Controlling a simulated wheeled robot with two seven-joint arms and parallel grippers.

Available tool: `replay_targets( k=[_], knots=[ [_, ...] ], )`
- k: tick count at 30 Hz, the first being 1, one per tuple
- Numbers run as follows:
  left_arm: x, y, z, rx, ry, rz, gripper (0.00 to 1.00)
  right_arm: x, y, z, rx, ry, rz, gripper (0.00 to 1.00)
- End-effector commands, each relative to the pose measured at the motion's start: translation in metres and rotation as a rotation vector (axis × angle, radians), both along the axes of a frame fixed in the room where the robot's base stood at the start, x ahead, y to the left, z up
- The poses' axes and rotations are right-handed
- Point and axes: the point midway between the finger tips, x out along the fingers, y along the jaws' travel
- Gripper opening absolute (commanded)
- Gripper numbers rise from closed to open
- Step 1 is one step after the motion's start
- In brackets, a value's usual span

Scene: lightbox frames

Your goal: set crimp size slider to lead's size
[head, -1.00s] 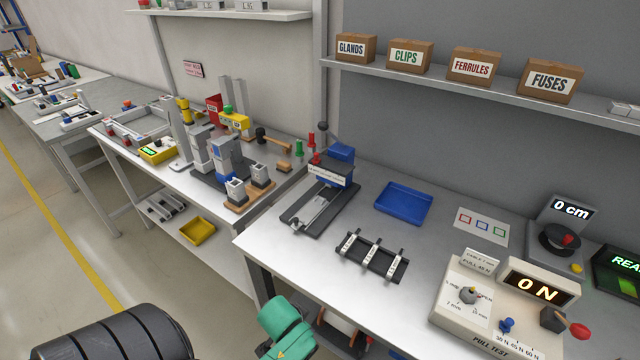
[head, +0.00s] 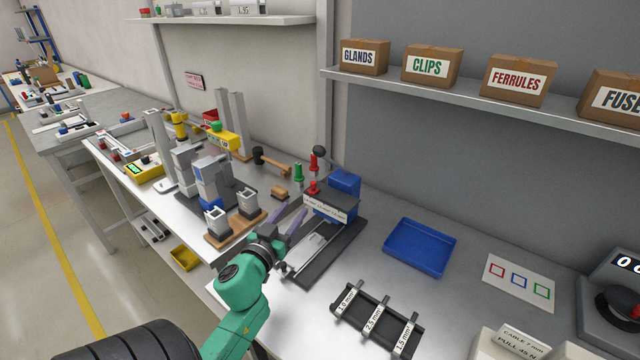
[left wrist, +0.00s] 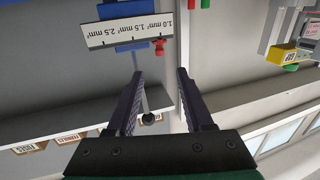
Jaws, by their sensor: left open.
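The crimp tool, with a blue block (head: 345,183) and a dark base (head: 325,255), stands at mid-table in the head view. Its white size scale (head: 327,209) also shows upside down in the left wrist view (left wrist: 127,30), reading 1.0, 1.5 and 2.5 mm². A small red knob (left wrist: 159,46) sits beside the scale at its 1.0 end. My left gripper (head: 297,215) is open and empty, just left of the tool, apart from the knob. Its two dark fingers (left wrist: 158,80) point toward the scale. I cannot make out a lead. My right gripper is out of view.
A dark rack (head: 378,320) with labelled bars lies in front, a blue tray (head: 419,247) to the right. Red and green posts (head: 298,173) and a hammer (head: 270,160) stand behind the tool. A ball-ended lever (left wrist: 147,117) shows between my fingers.

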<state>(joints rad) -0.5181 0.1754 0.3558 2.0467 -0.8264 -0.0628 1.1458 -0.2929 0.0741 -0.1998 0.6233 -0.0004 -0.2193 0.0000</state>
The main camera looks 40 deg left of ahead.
Motion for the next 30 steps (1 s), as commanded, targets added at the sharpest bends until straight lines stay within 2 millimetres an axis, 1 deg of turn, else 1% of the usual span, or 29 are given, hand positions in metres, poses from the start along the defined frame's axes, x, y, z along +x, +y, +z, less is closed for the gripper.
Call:
replay_targets(
  k=[2,5,10,12,15,18,21,28,29,30],
  knots=[
    [0.011,0.003,0.004,0.002,-0.003,-0.002,0.52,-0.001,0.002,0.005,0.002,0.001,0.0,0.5],
    [0.032,0.009,0.006,0.003,-0.003,-0.002,0.52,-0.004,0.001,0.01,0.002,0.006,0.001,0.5],
    [0.077,0.023,0.005,0.001,-0.003,0.0,0.52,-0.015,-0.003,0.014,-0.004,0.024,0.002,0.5],
    [0.095,0.028,0.004,0.001,-0.003,0.001,0.52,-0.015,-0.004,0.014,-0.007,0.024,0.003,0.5],
    [0.116,0.034,0.003,0.0,-0.003,0.001,0.52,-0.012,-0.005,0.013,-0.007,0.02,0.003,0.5],
    [0.129,0.038,0.001,0.0,-0.002,0.001,0.52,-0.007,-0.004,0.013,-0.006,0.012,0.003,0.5],
    [0.135,0.039,0.001,-0.001,0.0,0.0,0.52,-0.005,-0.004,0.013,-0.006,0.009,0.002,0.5],
    [0.136,0.039,0.001,0.0,0.0,0.0,0.52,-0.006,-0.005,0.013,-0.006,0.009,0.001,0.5],
    [0.136,0.039,0.001,0.0,0.0,0.0,0.4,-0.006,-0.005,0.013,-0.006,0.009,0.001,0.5],
    [0.136,0.039,0.001,0.0,0.0,0.0,0.25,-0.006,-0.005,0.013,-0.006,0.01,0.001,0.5]
  ],
)
